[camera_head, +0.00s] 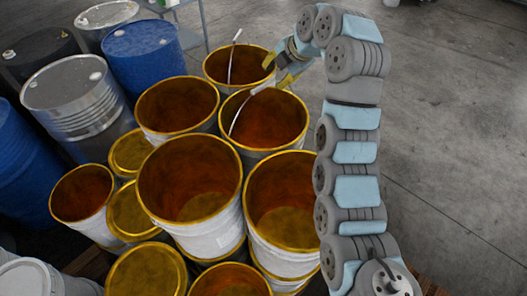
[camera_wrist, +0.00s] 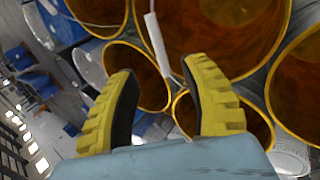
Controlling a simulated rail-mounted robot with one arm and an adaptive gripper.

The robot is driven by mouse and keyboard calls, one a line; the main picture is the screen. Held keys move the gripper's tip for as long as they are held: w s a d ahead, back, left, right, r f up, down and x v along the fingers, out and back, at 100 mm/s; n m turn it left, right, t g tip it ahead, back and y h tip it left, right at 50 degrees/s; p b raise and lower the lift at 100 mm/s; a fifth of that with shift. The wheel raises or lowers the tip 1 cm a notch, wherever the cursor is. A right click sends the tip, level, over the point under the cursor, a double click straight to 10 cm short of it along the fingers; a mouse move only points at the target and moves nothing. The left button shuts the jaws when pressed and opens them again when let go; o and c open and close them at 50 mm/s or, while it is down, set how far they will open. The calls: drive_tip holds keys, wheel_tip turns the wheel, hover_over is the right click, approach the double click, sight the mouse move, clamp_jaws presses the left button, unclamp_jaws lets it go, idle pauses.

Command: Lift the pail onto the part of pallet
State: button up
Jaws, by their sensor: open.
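Several white pails with golden rims and open, orange-brown insides stand crowded together in the head view. The far pail (camera_head: 222,67) and the pail in front of it (camera_head: 285,112) each have a thin wire bail with a white grip raised over the mouth. My gripper (camera_head: 280,70) is open beside these two pails' right rims. In the wrist view, my yellow-padded fingers (camera_wrist: 163,78) are spread, with a white bail grip (camera_wrist: 155,38) beyond and between their tips; I cannot tell its distance. Brown pallet wood (camera_head: 92,263) shows at the lower left, mostly hidden by pails.
Blue drums (camera_head: 145,62) and a silver drum (camera_head: 75,95) stand close on the left. A metal-legged table (camera_head: 190,8) is at the top. Gold-topped pails (camera_head: 147,272) stand among the open ones. The concrete floor (camera_head: 450,130) on the right is clear.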

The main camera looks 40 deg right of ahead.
sight(264, 85)
drive_tip(key=shift+x, duration=1.75)
drive_tip(key=shift+p+x, duration=1.05)
drive_tip(key=shift+x, duration=1.6)
drive_tip(key=shift+r, duration=0.1)
clamp_jaws()
